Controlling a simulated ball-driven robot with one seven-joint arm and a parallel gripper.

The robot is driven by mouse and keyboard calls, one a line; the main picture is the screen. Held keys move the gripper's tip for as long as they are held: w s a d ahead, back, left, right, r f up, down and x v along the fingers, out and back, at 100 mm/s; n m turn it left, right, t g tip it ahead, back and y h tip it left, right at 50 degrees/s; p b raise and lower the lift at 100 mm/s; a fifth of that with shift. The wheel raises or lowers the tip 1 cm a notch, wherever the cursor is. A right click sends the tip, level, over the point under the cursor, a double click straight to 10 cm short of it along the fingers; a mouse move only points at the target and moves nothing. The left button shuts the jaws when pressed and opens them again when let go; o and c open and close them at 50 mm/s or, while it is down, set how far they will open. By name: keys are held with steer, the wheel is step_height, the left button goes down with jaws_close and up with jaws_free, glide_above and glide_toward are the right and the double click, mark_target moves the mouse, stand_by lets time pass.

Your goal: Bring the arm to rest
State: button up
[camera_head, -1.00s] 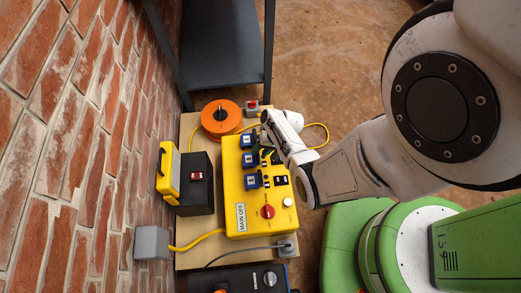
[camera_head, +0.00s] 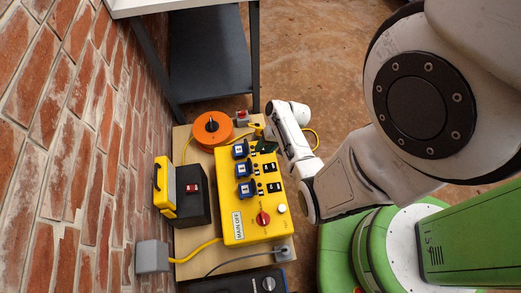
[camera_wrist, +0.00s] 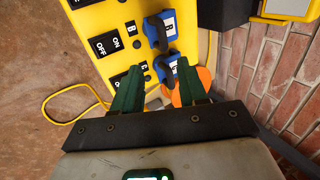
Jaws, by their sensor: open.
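My gripper (camera_wrist: 160,88) shows in the wrist view with its two dark green fingers apart and nothing between them. It points at the end of the yellow distribution box (camera_wrist: 98,18), near its ON/OFF switches and blue sockets (camera_wrist: 160,30). In the head view the gripper (camera_head: 264,146) is small and partly hidden by my white wrist, over the far end of the yellow box (camera_head: 240,222). The box carries several blue sockets, black switches and a red knob (camera_head: 263,218). Whether the fingers touch the box cannot be told.
An orange cable reel (camera_head: 213,128) stands beyond the box. A black and yellow case (camera_head: 190,193) stands to its left, near the brick wall (camera_head: 60,150). A grey wall box (camera_head: 152,256) feeds a yellow cable. A dark shelf (camera_head: 210,60) stands behind. Brown floor is open at the upper right.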

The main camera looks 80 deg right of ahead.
steer(key=shift+s+r, duration=0.15)
steer(key=shift+r, duration=0.05)
stand_by(0.5)
steer(key=w+a+r+n+g+h+p, duration=0.1)
steer(key=a+r+n+g+p, duration=0.1)
steer(key=a+r+n+p, duration=0.2)
steer(key=w+a+r+n+g+h+p, duration=0.1)
steer(key=a+r+n+p, duration=0.4)
steer(key=a+r+n, duration=0.5)
steer(key=w+a+r+g, duration=0.1)
steer(key=a+r, duration=0.8)
steer(key=r, duration=0.5)
steer(key=shift+r, duration=0.3)
steer(key=shift+o, duration=0.5)
